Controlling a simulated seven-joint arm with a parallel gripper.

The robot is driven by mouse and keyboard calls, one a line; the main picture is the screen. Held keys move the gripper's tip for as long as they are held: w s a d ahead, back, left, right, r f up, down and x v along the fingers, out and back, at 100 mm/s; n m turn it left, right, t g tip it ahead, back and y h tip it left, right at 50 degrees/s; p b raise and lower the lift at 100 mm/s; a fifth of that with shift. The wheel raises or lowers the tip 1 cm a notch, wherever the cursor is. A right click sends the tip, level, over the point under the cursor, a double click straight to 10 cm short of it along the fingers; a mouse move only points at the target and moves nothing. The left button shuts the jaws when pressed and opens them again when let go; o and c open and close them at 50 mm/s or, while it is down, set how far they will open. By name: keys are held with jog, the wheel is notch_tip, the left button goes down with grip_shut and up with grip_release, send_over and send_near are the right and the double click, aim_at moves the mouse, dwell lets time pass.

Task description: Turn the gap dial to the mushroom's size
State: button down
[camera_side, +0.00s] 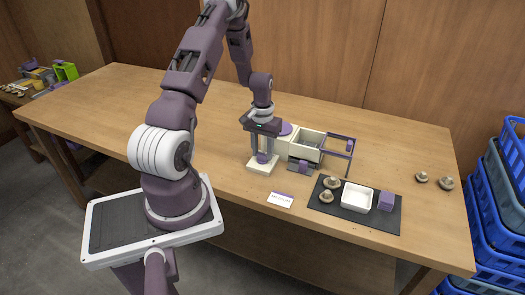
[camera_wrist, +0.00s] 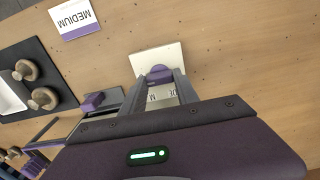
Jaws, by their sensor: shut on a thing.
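The gap dial has a purple knob (camera_side: 262,157) on a cream base plate (camera_side: 262,168). The knob also shows in the wrist view (camera_wrist: 158,73), with the base plate (camera_wrist: 142,58) around it. My gripper (camera_wrist: 162,84) points down and is shut on the knob, with one finger on either side; it also shows in the side view (camera_side: 263,151). Dark lettering on the plate shows partly between the fingers, and the dial's setting cannot be read. A card (camera_wrist: 75,17) reads MEDIUM; it lies on the table in the side view (camera_side: 280,199).
A cream box-like machine (camera_side: 306,140) with a purple frame (camera_side: 338,148) stands right of the dial. A dark mat (camera_side: 340,215) holds two mushrooms (camera_side: 329,189), a white tray (camera_side: 357,204) and a purple block (camera_side: 386,200). Two mushrooms (camera_side: 433,180) lie at right. Blue crates (camera_side: 500,220) stand beside the table.

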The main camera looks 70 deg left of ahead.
aim_at(263, 154)
jog(key=c, duration=0.9)
grip_release()
jog(key=shift+r, duration=0.1)
notch_tip(263, 154, up, 7)
